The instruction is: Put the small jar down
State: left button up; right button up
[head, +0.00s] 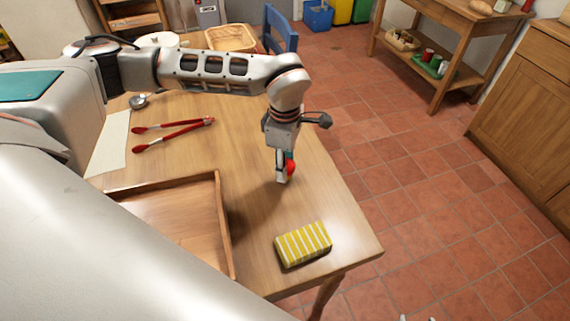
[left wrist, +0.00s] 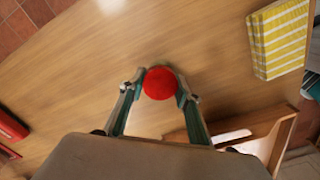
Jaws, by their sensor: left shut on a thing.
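The small jar shows as a round red lid between the fingertips of my left gripper (left wrist: 160,86) in the left wrist view (left wrist: 160,82). In the head view a bit of its red (head: 291,168) shows beside the left gripper (head: 284,172). The left gripper points down, shut on the jar, over the right part of the wooden table (head: 250,205). The jar's body is mostly hidden. I cannot tell whether its base touches the table. Small pale tips at the bottom edge of the head view may be my right gripper (head: 418,319); too little shows to tell its state.
A yellow-and-white striped block (head: 303,244) lies near the table's front right corner. A wooden tray (head: 224,225) stands to the left. Red tongs (head: 175,131) lie farther back. Bare tabletop surrounds the gripper; the table's right edge is close.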

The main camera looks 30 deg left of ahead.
pick_arm(q)
jog(key=shift+f, duration=0.15)
jog(key=o, duration=1.2)
jog(key=shift+o, duration=0.2)
notch_tip(320, 180, up, 12)
jog(key=p, duration=0.1)
jog(key=shift+r, duration=0.2)
